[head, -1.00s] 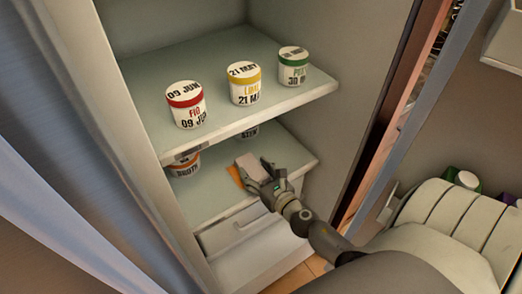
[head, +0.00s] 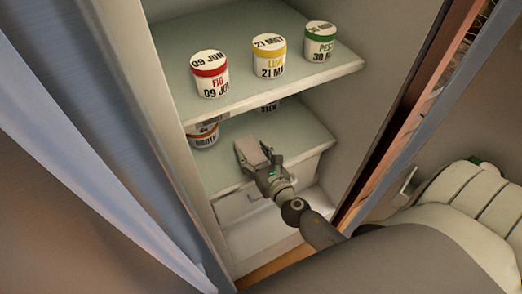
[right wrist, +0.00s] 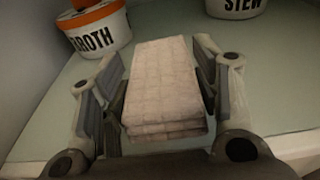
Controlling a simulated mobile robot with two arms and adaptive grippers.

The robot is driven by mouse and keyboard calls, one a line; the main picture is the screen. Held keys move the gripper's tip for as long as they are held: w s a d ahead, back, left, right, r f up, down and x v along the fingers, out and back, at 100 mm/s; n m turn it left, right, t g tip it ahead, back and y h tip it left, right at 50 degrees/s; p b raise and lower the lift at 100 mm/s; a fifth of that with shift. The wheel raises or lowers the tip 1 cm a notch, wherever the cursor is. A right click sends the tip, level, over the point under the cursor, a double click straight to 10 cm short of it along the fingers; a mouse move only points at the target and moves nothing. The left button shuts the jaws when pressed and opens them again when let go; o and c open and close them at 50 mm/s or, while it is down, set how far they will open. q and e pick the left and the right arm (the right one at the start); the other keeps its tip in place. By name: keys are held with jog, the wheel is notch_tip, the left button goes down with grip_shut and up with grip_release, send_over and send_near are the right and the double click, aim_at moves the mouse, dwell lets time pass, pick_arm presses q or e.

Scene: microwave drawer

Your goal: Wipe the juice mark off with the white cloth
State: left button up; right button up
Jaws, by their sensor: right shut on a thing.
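My right gripper (head: 262,164) is inside the fridge at the lower shelf (head: 300,140). It is shut on the white cloth (head: 247,152), a folded pad that looks greyish in the head view. In the right wrist view the cloth (right wrist: 165,85) sits between both fingers, its folded layers showing at the near end. The cloth is low over the shelf; I cannot tell for sure whether it touches. No orange juice mark shows now in either view; the area under the cloth and gripper is hidden. My left gripper is not in view.
A BROTH tub (right wrist: 98,30) and a STEW tub (right wrist: 236,8) stand behind the cloth on the lower shelf. The upper shelf (head: 215,115) overhangs, holding FIG (head: 210,75), LIME (head: 269,56) and PESTO (head: 320,42) tubs. A drawer (head: 240,205) lies below. The fridge's right wall is close.

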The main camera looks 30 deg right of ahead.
aim_at(278, 142)
jog(key=shift+w+a, duration=0.1)
jog(key=shift+w, duration=0.6)
jog(key=shift+w+p, duration=0.35)
jog(key=shift+w, duration=0.4)
jog(key=shift+s+d+f, duration=0.15)
jog(key=shift+d, duration=1.7)
jog(key=shift+s+d+b, duration=0.15)
jog(key=shift+d+b, duration=0.3)
jog(key=shift+d, duration=1.2)
jog(key=shift+d+b, duration=0.45)
jog(key=shift+d, duration=1.2)
jog(key=shift+a+p, duration=0.5)
jog(key=shift+a, duration=3)
jog(key=shift+w+a+p, duration=0.2)
jog(key=shift+a+p, duration=0.35)
jog(key=shift+a, duration=1.1)
notch_tip(278, 142, up, 6)
jog(key=p, duration=0.6)
jog(key=shift+r, duration=0.2)
